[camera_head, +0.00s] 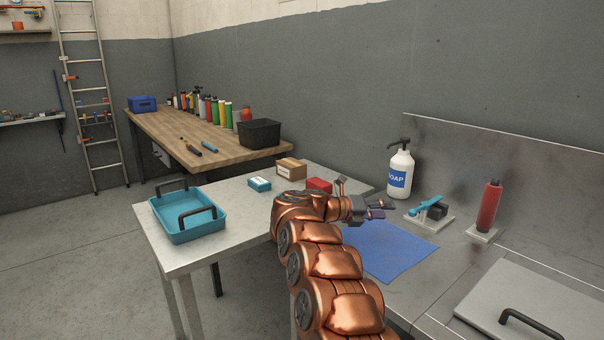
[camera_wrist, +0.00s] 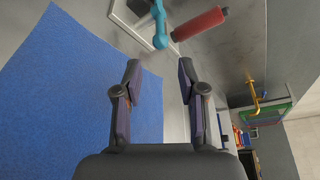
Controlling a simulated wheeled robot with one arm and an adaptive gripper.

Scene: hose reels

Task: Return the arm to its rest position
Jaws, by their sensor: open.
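My copper-coloured arm reaches forward over the metal table. My gripper (camera_head: 375,208) is above the far part of the blue mat (camera_head: 390,252), in front of the soap bottle. In the wrist view my gripper (camera_wrist: 160,75) has its two fingers apart with nothing between them. The blue mat (camera_wrist: 70,90) fills the left of that view. A teal tool (camera_head: 424,205) lies on a dark block on a small plate, and it also shows in the wrist view (camera_wrist: 159,22). A red cylinder (camera_head: 489,207) stands upright on a pale base; it appears in the wrist view (camera_wrist: 200,23) too.
A white soap bottle (camera_head: 400,172) stands by the wall. A teal tray (camera_head: 183,229) with black handles sits at the left table end. Small boxes, including a red one (camera_head: 319,185), lie behind my arm. A grey lid (camera_head: 530,305) with a black handle is at right.

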